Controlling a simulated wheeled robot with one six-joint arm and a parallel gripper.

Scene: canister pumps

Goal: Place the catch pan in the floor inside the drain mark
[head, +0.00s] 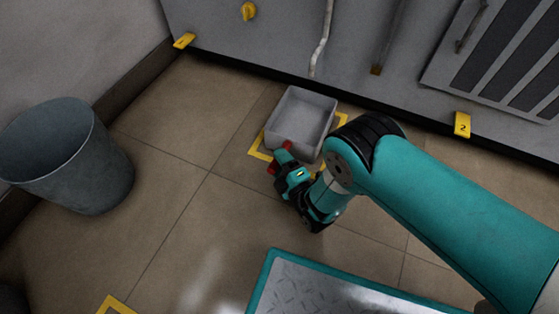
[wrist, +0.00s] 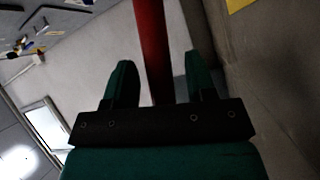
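The catch pan (head: 318,104) is a light grey open box with a red handle (head: 287,146) on its near side. It stands at the yellow drain mark (head: 262,146) on the floor, whose lines show to its left, right and near side. The pan hides the mark's far part, so I cannot tell whether it lies fully inside. My gripper (head: 281,166) is at the handle, low beside the pan. In the wrist view the red handle (wrist: 152,45) runs between the two teal fingers (wrist: 160,80), with gaps on both sides. The gripper looks open around it.
A grey machine front with a bent pipe (head: 323,40) stands behind the pan. A grey bucket (head: 75,160) is at the left. Another yellow mark (head: 115,304) is at the lower left. Tiled floor between them is free.

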